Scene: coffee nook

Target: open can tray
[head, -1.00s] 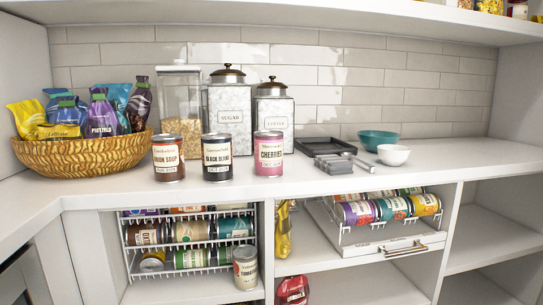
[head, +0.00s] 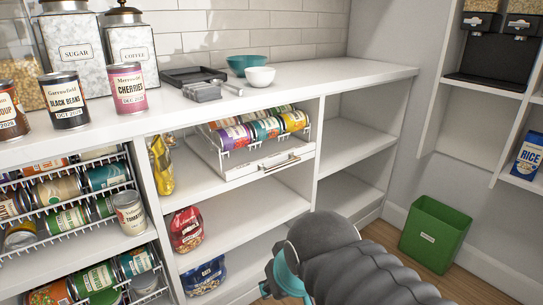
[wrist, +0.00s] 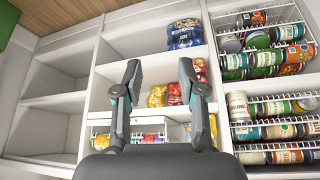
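The can tray (head: 232,172) is a white drawer-like tray with a wire rack and a metal bar handle (head: 281,163) on its front. It sits in the upper middle shelf bay, just under the counter, and holds several colorful cans (head: 266,129) lying on their sides. In the wrist view, which looks upside down, the tray is low in the picture and partly hidden by my gripper. My gripper (wrist: 160,68) is open, with two dark fingers spread and nothing between them. It is apart from the tray. In the head view only my arm shows, at the lower right.
A yellow pasta bag (head: 161,165) stands left of the tray. Wire can racks (head: 60,205) fill the left bay. Red (head: 186,230) and blue (head: 204,276) bags sit below. The right shelves (head: 362,135) are empty. A green bin (head: 434,235) stands on the floor.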

